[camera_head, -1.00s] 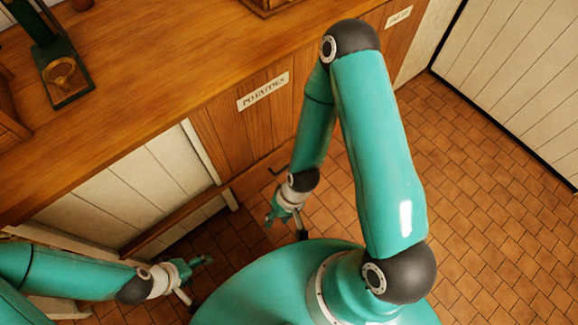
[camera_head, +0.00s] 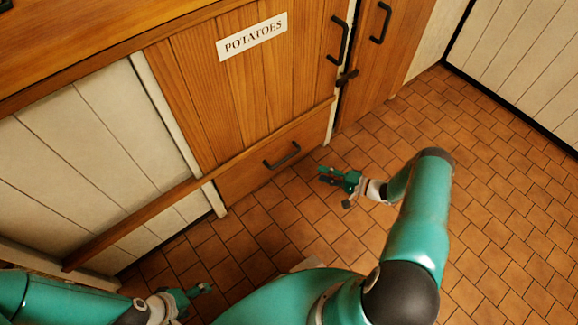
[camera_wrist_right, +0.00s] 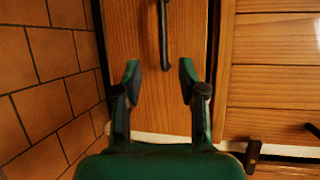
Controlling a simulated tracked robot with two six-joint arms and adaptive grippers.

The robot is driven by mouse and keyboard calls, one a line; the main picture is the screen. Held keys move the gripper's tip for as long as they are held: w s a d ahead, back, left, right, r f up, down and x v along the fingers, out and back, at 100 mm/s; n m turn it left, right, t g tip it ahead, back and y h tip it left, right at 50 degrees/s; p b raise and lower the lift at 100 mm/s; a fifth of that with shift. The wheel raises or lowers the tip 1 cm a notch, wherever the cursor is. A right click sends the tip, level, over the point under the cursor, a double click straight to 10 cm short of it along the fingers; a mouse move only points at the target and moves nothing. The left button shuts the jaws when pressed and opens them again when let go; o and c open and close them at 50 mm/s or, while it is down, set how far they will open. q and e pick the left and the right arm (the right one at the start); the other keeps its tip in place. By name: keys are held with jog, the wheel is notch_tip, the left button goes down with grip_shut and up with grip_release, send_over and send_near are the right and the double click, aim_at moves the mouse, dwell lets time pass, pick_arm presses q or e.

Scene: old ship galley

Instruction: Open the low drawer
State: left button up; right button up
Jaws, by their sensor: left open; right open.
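The low drawer (camera_head: 240,186) is a wooden front near the floor, below the cupboard door labelled POTATOES. It is closed. Its black bar handle (camera_head: 282,155) shows in the middle of the front. My right gripper (camera_head: 326,175) is open and empty, to the right of the handle and apart from it. In the right wrist view the open fingers (camera_wrist_right: 160,78) point at the drawer front (camera_wrist_right: 135,60), with the handle (camera_wrist_right: 163,35) ahead of them, near the top edge. My left gripper (camera_head: 204,289) is open and empty at the lower left, away from the drawer.
The POTATOES door (camera_head: 245,85) has a black handle (camera_head: 338,40) above the drawer. Another wooden door (camera_head: 372,60) stands to its right. A wooden rail (camera_head: 130,225) runs along white panels at the left. The tiled floor (camera_head: 480,220) is clear at the right.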

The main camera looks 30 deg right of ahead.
aim_at(286, 158)
jog(key=shift+t, duration=0.3)
jog(key=b+x, duration=0.1)
jog(key=x, duration=0.4)
jog(key=b+x, duration=0.1)
jog(key=x, duration=0.4)
jog(key=d+b+x, duration=0.1)
jog(key=b+x, duration=0.1)
jog(key=x, duration=0.4)
jog(key=shift+w+a+f, duration=0.1)
jog(key=shift+w+f, duration=0.1)
jog(key=shift+w, duration=0.15)
